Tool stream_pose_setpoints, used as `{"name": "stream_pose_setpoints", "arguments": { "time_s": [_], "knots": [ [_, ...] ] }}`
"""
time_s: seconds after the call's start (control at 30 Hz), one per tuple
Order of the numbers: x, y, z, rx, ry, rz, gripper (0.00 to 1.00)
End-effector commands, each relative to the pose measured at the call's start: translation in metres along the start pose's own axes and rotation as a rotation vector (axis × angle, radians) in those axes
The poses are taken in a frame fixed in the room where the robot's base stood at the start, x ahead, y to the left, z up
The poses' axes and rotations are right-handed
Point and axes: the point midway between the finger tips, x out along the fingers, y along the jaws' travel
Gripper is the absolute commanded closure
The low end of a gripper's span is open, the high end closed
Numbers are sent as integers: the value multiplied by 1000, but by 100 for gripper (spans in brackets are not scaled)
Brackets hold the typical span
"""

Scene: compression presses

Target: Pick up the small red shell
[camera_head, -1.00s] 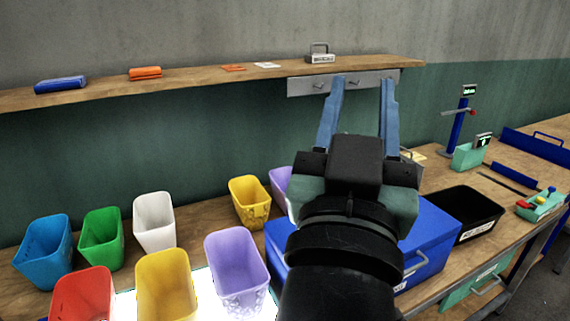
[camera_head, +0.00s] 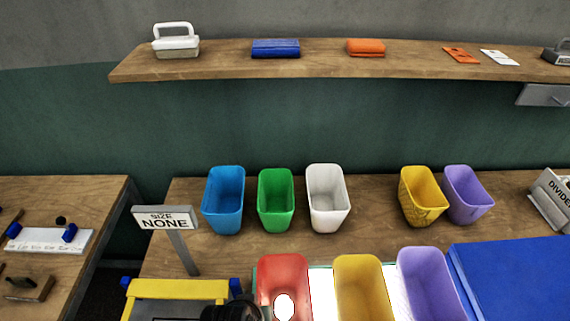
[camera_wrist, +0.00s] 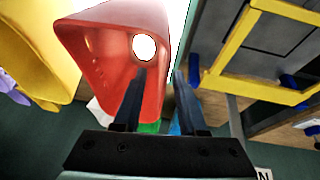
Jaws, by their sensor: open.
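The red shell (camera_head: 283,272) is an open, tapered bin in the front row, left of a yellow one. A bright white oval shows on it. In the wrist view the red shell (camera_wrist: 105,45) fills the upper left middle. My gripper (camera_wrist: 160,74) is open. Its left finger overlaps the shell's red wall in the picture and its right finger lies just right of the shell's edge. The wall's edge shows between the fingers; I cannot tell whether they touch it. In the head view only a dark part of my arm shows at the bottom edge, left of the shell.
A yellow shell (camera_head: 361,290) and a purple shell (camera_head: 428,285) stand to the right. Blue, green and white shells (camera_head: 326,198) stand behind. A yellow frame (camera_head: 178,290) and a "SIZE NONE" sign (camera_head: 165,218) are at left. A blue box (camera_head: 515,275) is at right.

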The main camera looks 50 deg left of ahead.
Motion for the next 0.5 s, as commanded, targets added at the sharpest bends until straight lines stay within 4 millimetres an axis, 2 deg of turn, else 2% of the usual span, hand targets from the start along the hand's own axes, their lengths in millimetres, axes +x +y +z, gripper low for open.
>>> {"name": "stream_pose_setpoints", "arguments": {
  "time_s": [0.1, 0.37, 0.5],
  "knots": [
    [15, 0, -1, 1, 1, 0, 59],
    [28, -1, -1, 0, 2, -1, 59],
    [43, -3, 0, -1, 1, -1, 59]
  ]
}}
